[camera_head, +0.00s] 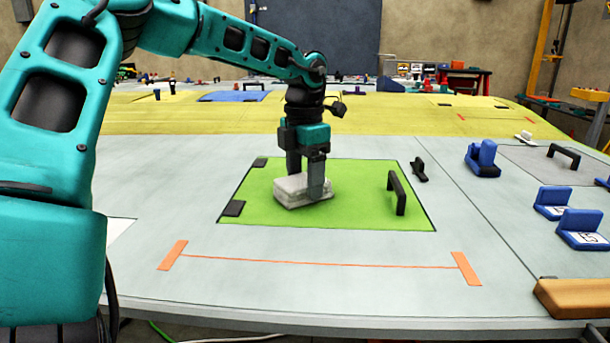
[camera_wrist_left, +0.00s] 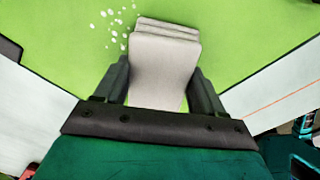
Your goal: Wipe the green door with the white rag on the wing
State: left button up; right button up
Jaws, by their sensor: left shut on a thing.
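The green door (camera_head: 345,210) is a flat panel set in the pale wing surface, with a black handle (camera_head: 398,193) at its right and two dark hinges at its left. My left gripper (camera_head: 305,187) is over the left-middle of the door, shut on the folded white rag (camera_head: 291,192). The rag is at the door's surface; I cannot tell whether it touches. In the left wrist view the rag (camera_wrist_left: 165,65) sits between the two fingers, with several white spots (camera_wrist_left: 118,28) on the green door beside it. My right gripper is not in view.
Orange tape marks (camera_head: 466,268) and a thin line lie in front of the door. Blue blocks (camera_head: 483,158) and a grey panel with a black handle (camera_head: 563,156) are at the right. A wooden block (camera_head: 572,298) lies at the front right. A small black latch (camera_head: 419,169) is beside the door.

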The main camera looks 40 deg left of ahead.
aim_at(305, 173)
pick_arm(q)
jog(key=shift+w+a+f, duration=0.1)
jog(key=shift+w+a, duration=0.4)
jog(key=shift+w, duration=0.05)
jog(key=shift+w+a+p, duration=0.55)
jog(key=shift+w+p, duration=0.05)
jog(key=shift+p, duration=0.2)
jog(key=shift+w+a+p, duration=0.75)
jog(key=shift+w+a, duration=0.2)
jog(key=shift+w, duration=0.2)
jog(key=shift+w+a+p, duration=0.75)
jog(key=shift+w+a, duration=0.15)
jog(key=shift+w, duration=0.25)
jog(key=shift+s+d+f+b, duration=0.1)
jog(key=shift+s+d+b, duration=0.3)
jog(key=shift+b, duration=0.15)
jog(key=shift+s+d+b, duration=0.6)
jog(key=shift+s+d, duration=0.2)
jog(key=shift+s, duration=0.25)
jog(key=shift+s+d+b, duration=0.6)
jog(key=shift+s, duration=0.05)
jog(key=shift+s+d+b, duration=0.85)
jog(key=shift+s+d, duration=0.3)
jog(key=shift+s, duration=0.3)
jog(key=shift+s+d+b, duration=0.35)
jog(key=shift+s+d, duration=0.35)
jog(key=shift+s, duration=0.1)
